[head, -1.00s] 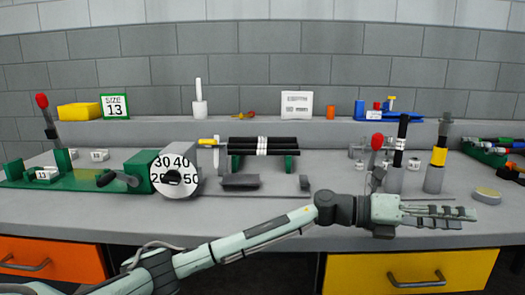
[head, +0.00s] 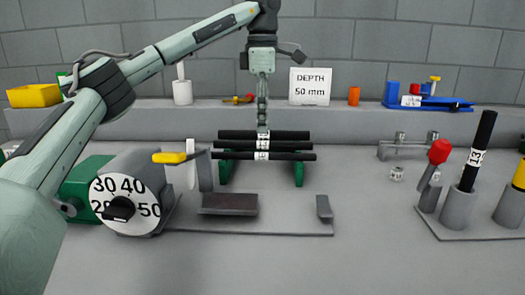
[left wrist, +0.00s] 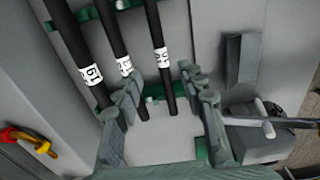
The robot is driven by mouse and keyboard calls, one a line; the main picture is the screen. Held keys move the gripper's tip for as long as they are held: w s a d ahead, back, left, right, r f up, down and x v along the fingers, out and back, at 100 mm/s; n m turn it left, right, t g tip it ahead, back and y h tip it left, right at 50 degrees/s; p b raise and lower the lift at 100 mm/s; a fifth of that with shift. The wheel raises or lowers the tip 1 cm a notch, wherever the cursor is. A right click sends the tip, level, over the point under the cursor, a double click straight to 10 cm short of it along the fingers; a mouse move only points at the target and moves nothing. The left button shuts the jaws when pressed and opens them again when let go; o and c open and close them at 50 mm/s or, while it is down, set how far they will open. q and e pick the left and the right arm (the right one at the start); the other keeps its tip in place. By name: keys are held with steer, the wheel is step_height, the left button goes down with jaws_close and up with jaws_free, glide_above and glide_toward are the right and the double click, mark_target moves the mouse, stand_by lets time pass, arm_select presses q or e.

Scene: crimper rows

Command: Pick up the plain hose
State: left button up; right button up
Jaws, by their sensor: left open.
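Three black hoses lie side by side across a green rack (head: 224,172), each with a white printed band: the back hose (head: 235,134), the middle hose (head: 295,145) and the front hose (head: 290,156). I cannot tell which is the plain one. My left gripper (head: 263,128) points down over the middle of the hoses. In the left wrist view its open fingers (left wrist: 160,85) stand on both sides of the hose (left wrist: 156,30) furthest right; nothing looks clamped. Contact is unclear. My right gripper is not in view.
A dial (head: 125,203) stands left of the rack. A grey block (head: 230,204) lies in front of it. On the right, an upright black hose (head: 484,135) stands in a grey holder (head: 458,208) beside a red-knobbed lever (head: 439,151). A depth sign (head: 310,86) stands on the ledge behind.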

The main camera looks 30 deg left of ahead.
mark_target(262, 157)
arm_select(q)
steer(key=f, duration=0.7)
steer(key=shift+s+f, duration=0.2)
jaws_close()
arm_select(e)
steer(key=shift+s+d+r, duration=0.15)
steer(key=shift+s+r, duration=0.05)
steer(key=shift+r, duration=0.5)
